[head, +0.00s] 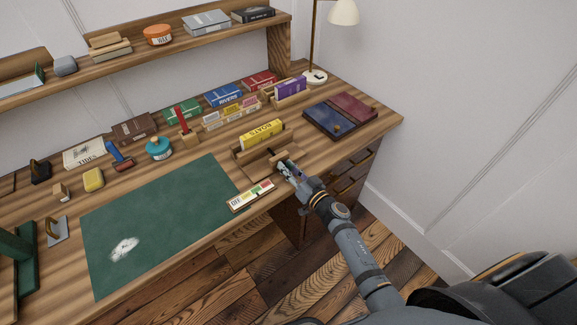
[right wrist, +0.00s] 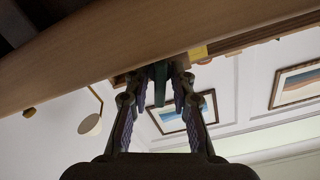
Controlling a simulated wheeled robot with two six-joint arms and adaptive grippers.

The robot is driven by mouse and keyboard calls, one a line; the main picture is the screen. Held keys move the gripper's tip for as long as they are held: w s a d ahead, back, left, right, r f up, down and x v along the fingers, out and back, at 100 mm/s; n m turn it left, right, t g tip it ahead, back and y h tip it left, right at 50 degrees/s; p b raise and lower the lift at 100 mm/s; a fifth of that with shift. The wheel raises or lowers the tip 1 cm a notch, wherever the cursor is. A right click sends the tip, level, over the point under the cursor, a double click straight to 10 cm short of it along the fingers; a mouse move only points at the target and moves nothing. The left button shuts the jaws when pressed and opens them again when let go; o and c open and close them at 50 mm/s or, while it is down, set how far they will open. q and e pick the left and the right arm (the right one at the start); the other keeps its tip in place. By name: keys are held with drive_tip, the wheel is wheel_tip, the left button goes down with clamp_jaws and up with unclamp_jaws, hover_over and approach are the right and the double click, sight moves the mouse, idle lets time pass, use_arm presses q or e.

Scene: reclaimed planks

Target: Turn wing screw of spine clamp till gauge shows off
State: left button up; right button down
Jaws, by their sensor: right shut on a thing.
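The wooden spine clamp (head: 246,165) stands near the front edge of the desk, with a yellow book (head: 262,134) upright in it. The gauge (head: 251,195) is a strip with white, yellow, green and red fields in front of the clamp; its pointer is too small to read. My right gripper (head: 286,170) is at the clamp's front right end. In the right wrist view its fingers (right wrist: 164,82) are shut on a dark green piece, the wing screw (right wrist: 160,84). The fingers hide most of the screw in the head view. My left gripper is in neither view.
A green mat (head: 150,225) with a white patch lies left of the gauge. Blue and dark red books (head: 331,116) lie right of the clamp. Several small books, a teal jar (head: 158,147) and tools stand behind. A lamp (head: 314,77) stands at the back right.

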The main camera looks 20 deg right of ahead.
drive_tip(key=n+p, duration=0.1)
drive_tip(key=n, duration=0.2)
drive_tip(key=shift+r+n, duration=0.1)
drive_tip(key=shift+n, duration=0.3)
drive_tip(key=n, duration=0.3)
drive_tip(key=shift+a+n+p, duration=0.1)
drive_tip(key=shift+n+p, duration=0.2)
drive_tip(key=shift+p, duration=0.05)
drive_tip(key=n, duration=0.3)
drive_tip(key=shift+n, duration=0.3)
drive_tip(key=n, duration=0.4)
drive_tip(key=shift+a+f+n+b, duration=0.1)
drive_tip(key=shift+f+n+b, duration=0.1)
drive_tip(key=shift+n+b, duration=0.15)
drive_tip(key=n+b, duration=0.1)
drive_tip(key=n, duration=0.2)
drive_tip(key=shift+s+f+n, duration=0.1)
drive_tip(key=shift+n, duration=0.15)
drive_tip(key=n+b, duration=0.1)
drive_tip(key=n, duration=0.3)
drive_tip(key=shift+f+n, duration=0.15)
drive_tip(key=shift+n, duration=0.15)
drive_tip(key=n+b, duration=0.2)
drive_tip(key=n, duration=0.2)
drive_tip(key=n+b, duration=0.1)
drive_tip(key=n, duration=0.3)
drive_tip(key=shift+n+b, duration=0.3)
drive_tip(key=shift+n, duration=0.3)
